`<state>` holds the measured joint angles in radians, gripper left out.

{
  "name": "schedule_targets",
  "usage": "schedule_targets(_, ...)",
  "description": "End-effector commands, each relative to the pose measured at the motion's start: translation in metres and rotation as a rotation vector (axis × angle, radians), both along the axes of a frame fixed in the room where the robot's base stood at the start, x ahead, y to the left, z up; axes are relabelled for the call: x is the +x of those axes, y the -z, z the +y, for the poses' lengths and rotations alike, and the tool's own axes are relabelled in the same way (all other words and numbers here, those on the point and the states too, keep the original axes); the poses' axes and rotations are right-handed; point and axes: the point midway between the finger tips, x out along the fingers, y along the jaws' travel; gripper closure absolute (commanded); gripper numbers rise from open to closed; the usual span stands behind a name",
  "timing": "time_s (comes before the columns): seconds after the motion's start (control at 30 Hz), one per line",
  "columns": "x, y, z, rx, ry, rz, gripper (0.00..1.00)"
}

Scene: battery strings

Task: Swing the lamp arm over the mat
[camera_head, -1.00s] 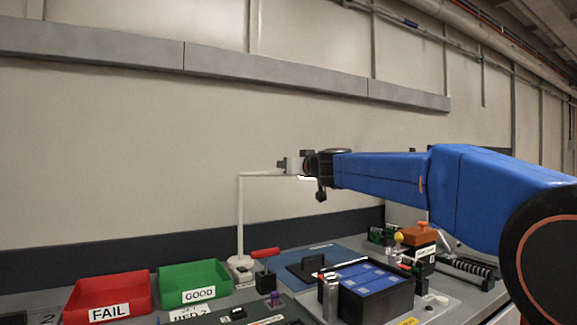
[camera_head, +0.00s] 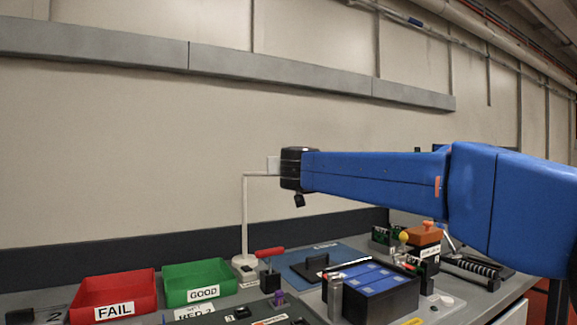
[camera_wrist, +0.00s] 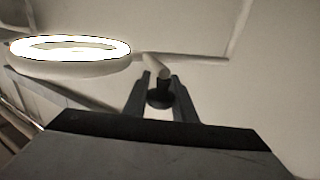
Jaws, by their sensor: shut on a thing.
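The lamp has a thin white post (camera_head: 245,215) on a small base at the back of the bench, with its arm (camera_head: 259,174) reaching right at the top until my wrist hides it. In the wrist view the lit ring-shaped lamp head (camera_wrist: 68,62) is at the upper left. My gripper (camera_wrist: 160,88) is shut on a dark knob (camera_wrist: 158,98) at the end of a pale rod of the lamp. In the head view my gripper (camera_head: 273,164) is partly hidden by my wrist. The blue mat (camera_head: 343,253) lies on the bench below, right of the post.
A red FAIL bin (camera_head: 113,296) and a green GOOD bin (camera_head: 201,284) stand at left. A black box with blue cells (camera_head: 372,288) and a red-handled tool (camera_head: 270,254) stand around the mat.

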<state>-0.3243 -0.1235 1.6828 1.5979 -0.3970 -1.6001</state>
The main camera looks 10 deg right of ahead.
Motion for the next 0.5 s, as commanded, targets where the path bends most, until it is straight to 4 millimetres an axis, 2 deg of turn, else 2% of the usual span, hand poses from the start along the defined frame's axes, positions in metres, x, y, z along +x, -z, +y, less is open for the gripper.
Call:
schedule_targets(0.4,-0.0009,-0.0002,0.0006,0.000,0.005,-0.001,1.00)
schedule_targets(0.43,-0.0009,-0.0002,0.0006,0.000,0.005,-0.001,0.73)
schedule_targets(0.5,-0.0008,-0.0001,0.0005,0.000,0.005,0.000,0.59)
